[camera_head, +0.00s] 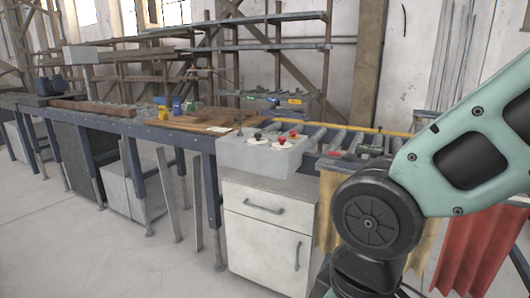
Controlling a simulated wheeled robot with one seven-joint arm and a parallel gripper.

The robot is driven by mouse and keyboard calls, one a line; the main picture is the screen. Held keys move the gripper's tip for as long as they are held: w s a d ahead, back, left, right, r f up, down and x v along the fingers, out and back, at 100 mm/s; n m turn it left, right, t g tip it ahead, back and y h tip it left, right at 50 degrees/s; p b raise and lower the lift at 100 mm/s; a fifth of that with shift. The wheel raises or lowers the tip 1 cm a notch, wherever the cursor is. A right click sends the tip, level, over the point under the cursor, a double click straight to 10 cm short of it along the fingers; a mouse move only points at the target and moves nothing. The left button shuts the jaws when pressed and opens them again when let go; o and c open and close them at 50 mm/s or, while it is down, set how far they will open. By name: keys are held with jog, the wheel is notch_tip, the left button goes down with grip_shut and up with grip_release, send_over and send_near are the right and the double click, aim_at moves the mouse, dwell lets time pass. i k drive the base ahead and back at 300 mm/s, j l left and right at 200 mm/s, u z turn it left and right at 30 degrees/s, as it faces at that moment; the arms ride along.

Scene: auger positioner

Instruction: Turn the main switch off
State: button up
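A grey control box (262,164) stands at the end of the long workbench, above a white cabinet, near the middle of the view. On its top are a black knob (258,137), a red knob (282,140) on a pale round plate, and another small red part (294,134) behind. They are too small to tell which is the main switch or how it is set. My arm reaches in from the right edge, to the right of the box. My gripper is outside the view.
The white cabinet (268,232) has a drawer and a door. The long workbench (150,133) runs left, with several small coloured things on it. Rollers (335,138) with a yellow rail lie behind the box. A red cloth (478,250) hangs at right. Floor (110,245) is clear in front.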

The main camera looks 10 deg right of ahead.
aim_at(282, 139)
jog(key=i, duration=1)
jog(key=l+z, duration=0.05)
jog(key=l, duration=0.05)
